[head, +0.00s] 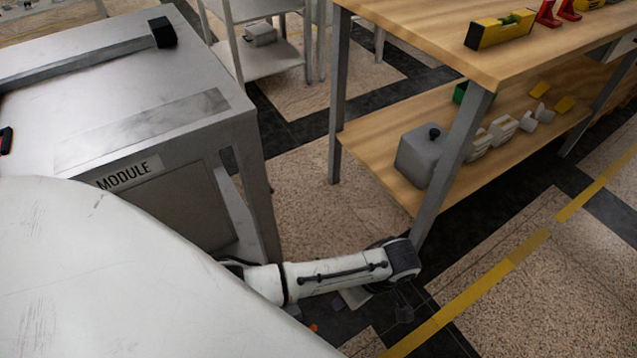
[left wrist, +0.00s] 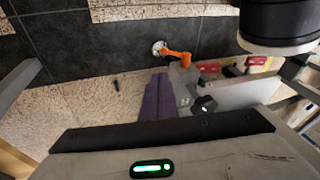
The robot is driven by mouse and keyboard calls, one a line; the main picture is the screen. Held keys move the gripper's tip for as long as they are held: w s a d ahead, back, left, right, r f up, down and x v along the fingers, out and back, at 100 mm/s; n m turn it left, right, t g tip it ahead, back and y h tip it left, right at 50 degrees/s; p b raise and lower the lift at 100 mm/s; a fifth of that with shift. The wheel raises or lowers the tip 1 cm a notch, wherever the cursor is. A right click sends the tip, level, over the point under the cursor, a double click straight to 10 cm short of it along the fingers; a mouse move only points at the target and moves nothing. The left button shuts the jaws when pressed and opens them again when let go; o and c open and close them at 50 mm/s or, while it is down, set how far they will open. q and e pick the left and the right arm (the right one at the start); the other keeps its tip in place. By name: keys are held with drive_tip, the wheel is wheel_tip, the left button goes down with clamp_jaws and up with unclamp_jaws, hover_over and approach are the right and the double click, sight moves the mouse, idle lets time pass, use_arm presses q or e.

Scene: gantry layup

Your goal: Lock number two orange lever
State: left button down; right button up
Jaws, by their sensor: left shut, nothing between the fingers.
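An orange lever (left wrist: 176,56) shows in the left wrist view, above the middle. It sits at the top of a grey fitting (left wrist: 185,82), beside a round pale disc (left wrist: 158,47). I cannot read a number on it. A small orange spot (head: 313,327) shows low in the head view, beneath my arm; I cannot tell whether it is the same lever. My left gripper (head: 403,305) hangs at the end of the white arm, dark and small, low over the floor. It is shut and empty, apart from the orange spot. My right gripper is in neither view.
A grey bench marked MODULE (head: 215,105) stands at the left of the head view. A wooden two-level table (head: 400,30) stands at the right, its leg close to my arm. A black knob (left wrist: 205,104) and red and yellow parts (left wrist: 232,67) lie near the fitting.

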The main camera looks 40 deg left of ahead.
use_arm(q)
drive_tip(key=b, duration=0.6)
hover_over(316, 328)
drive_tip(key=w, duration=0.1)
wheel_tip(316, 328, down, 11)
drive_tip(key=shift+s+f, duration=0.45)
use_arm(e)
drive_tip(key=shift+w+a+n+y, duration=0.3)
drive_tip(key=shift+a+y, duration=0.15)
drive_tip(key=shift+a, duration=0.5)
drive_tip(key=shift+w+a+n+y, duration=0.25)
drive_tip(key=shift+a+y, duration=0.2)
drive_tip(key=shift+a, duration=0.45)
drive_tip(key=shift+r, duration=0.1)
